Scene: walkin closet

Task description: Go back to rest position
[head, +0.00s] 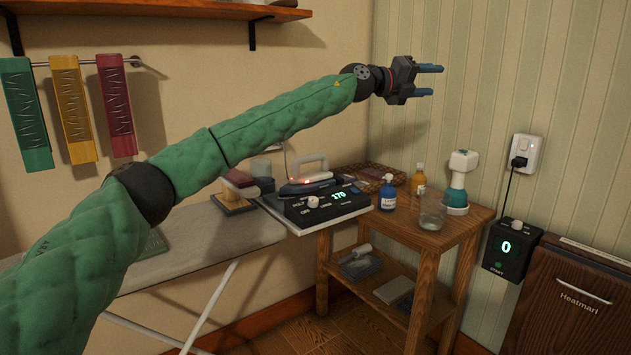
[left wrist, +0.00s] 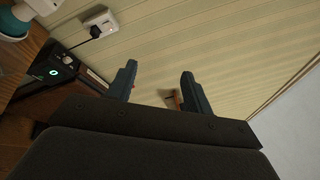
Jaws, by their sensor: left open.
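My left gripper (head: 431,80) is at the end of the long green padded arm, raised in the air in front of the striped wall and above the small wooden table. Its two blue-grey fingers are apart with nothing between them. In the left wrist view the gripper (left wrist: 158,88) also shows open, with the striped wall beyond the fingers. My right gripper is in neither view.
An ironing board (head: 220,236) stands below the arm, with an iron station (head: 315,205) reading 170 at its right end. The wooden table (head: 465,228) holds a blue bottle (head: 387,194), a glass (head: 432,210) and other items. A wall shelf (head: 160,10) is above.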

